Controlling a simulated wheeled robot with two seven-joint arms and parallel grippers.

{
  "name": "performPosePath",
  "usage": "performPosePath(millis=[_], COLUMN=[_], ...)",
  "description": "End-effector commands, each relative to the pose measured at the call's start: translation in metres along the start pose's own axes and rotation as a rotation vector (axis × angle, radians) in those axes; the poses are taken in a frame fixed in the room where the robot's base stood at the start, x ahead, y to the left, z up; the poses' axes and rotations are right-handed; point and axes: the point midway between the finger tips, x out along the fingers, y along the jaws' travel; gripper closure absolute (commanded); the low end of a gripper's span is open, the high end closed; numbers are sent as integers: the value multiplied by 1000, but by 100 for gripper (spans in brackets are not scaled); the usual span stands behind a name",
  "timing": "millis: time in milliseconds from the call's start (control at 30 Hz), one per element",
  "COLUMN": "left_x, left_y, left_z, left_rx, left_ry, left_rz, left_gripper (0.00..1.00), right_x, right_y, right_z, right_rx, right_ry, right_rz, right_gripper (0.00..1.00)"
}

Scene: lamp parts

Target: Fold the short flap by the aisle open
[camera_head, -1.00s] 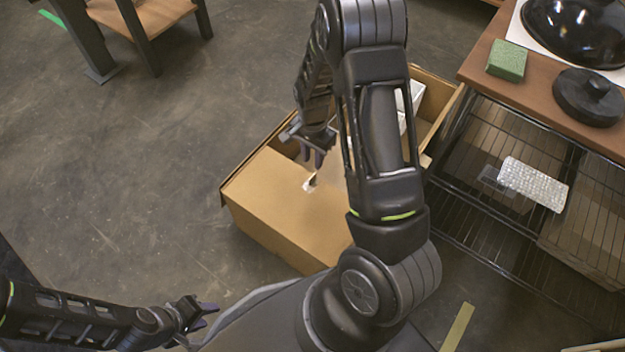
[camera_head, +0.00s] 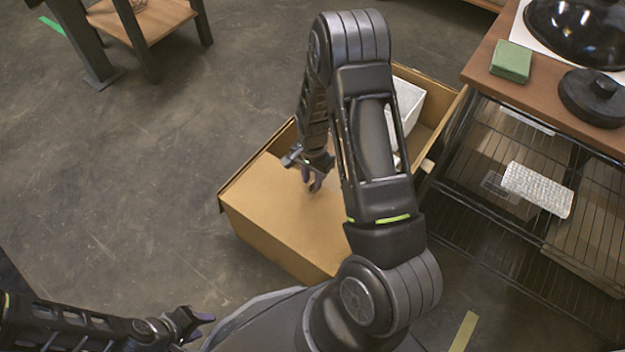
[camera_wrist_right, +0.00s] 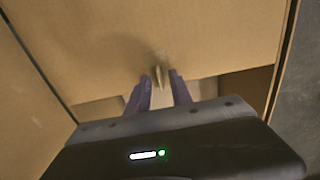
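An open-topped cardboard box (camera_head: 266,255) stands on the floor. A flat cardboard flap (camera_head: 285,210) covers its near part; it also fills much of the right wrist view (camera_wrist_right: 100,40). My right gripper (camera_head: 312,182) is over this flap, near its inner edge. In the right wrist view its two purple fingers (camera_wrist_right: 160,88) are apart, with a small tan tab (camera_wrist_right: 159,74) just ahead of and between them. I cannot tell whether they touch it. My left gripper (camera_head: 203,327) is open and empty at the lower left, away from the box.
A white item (camera_head: 407,100) is inside the far part of the box. A wire rack (camera_head: 500,240) under a wooden top (camera_head: 540,90) stands close on the right, holding a white bubbly pack (camera_head: 538,188). Bare floor lies left of the box.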

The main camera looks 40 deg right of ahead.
Motion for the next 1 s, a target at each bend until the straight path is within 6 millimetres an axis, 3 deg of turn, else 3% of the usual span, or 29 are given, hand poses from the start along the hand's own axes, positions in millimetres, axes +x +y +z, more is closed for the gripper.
performPosePath(millis=[267, 600, 1000], left_x=[0, 0, 0], left_y=[0, 0, 0], left_z=[0, 0, 0], left_rx=[0, 0, 0], left_ry=[1, 0, 0], left_rz=[0, 0, 0], left_gripper=[64, 64, 64], right_x=[1, 1, 0], right_y=[0, 0, 0], right_z=[0, 0, 0], right_rx=[0, 0, 0], right_ry=[0, 0, 1], right_rz=[0, 0, 0], right_gripper=[74, 100, 100])
